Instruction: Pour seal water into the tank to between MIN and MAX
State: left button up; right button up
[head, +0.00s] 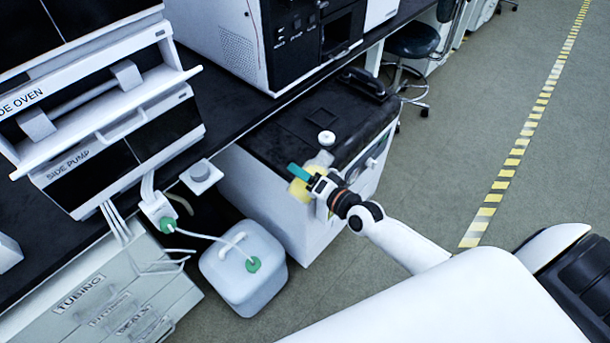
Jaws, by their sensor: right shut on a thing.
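My right gripper (312,184) is shut on a pale yellow, translucent container (299,192), beside the near edge of a black-topped white cabinet (262,178). A teal piece shows at the jaws. The gripper hides part of the container, and I cannot tell its fill or tilt. A small white round cap (326,138) shows just above it, over the cabinet top; I cannot tell what it sits on. I cannot make out which thing is the tank, and no MIN or MAX marks are readable. My left gripper is not in view.
A white jerrycan (232,284) with a green cap and a tube stands on the floor. Units labelled SIDE PUMP (100,165) and SIDE OVEN stand at left above drawers (110,305). A stool (413,40) stands behind. The floor at right is clear, with a striped line (510,161).

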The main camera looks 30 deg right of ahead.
jog(key=shift+a+m, duration=0.1)
jog(key=shift+m, duration=0.4)
jog(key=shift+m+b, duration=0.3)
jog(key=shift+m, duration=0.2)
jog(key=shift+f+m+g+y+b, duration=0.1)
jog(key=shift+m+g+y+b, duration=0.2)
jog(key=shift+m+y+b, duration=0.4)
